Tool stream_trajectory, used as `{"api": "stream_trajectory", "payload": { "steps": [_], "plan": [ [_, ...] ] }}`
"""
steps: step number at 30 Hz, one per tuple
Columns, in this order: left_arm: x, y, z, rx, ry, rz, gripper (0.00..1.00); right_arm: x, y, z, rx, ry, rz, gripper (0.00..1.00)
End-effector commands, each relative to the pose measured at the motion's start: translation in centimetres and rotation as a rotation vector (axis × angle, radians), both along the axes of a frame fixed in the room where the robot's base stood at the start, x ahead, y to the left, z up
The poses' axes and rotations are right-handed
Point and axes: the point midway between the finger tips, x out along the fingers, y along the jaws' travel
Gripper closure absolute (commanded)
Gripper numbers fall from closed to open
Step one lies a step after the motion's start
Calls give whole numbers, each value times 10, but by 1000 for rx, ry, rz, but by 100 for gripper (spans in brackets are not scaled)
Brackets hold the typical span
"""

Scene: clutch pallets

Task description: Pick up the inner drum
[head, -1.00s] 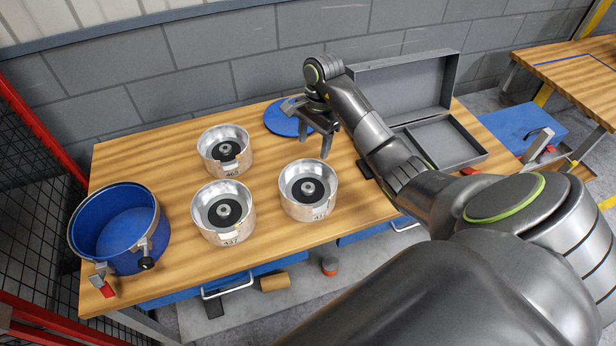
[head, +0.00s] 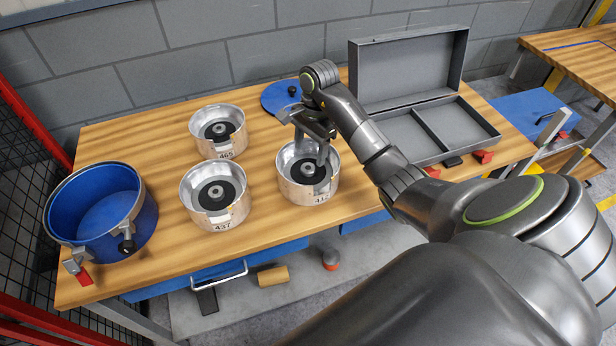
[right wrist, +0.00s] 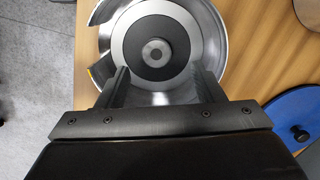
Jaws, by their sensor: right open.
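Three round silver drums stand on the wooden table in the head view: one at the back (head: 217,148), one at the front left (head: 213,213) and one at the right (head: 300,193). Each holds a black disc with a grey hub; I cannot tell which part is called the inner drum. My right gripper (head: 322,150) is open over the right drum. In the right wrist view, its two fingers (right wrist: 160,80) point down at the drum's near side, either side of the black disc (right wrist: 155,72) and holding nothing. My left gripper is out of view.
A blue round tub (head: 85,250) with metal latches stands at the table's left end. A blue lid (head: 277,98) lies behind the right drum. An open grey case (head: 425,125) stands at the right. Bare wood lies between the drums and the tub.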

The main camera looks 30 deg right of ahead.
Motion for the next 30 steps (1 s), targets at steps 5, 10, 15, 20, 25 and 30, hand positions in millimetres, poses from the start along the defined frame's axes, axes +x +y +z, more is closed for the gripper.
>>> {"api": "stream_trajectory", "payload": {
  "steps": [5,10,15,20,25,30],
  "plan": [
    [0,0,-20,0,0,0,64,-5,5,-26,2,1,1,39],
    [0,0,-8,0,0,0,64,-6,8,-41,2,5,-2,39],
    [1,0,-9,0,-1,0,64,-6,8,-45,0,0,0,39],
    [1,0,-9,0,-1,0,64,-6,8,-45,0,0,0,50],
    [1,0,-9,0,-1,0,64,-6,8,-45,0,0,0,73],
    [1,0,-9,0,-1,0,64,-6,7,-45,0,0,0,95]
  ]
}}
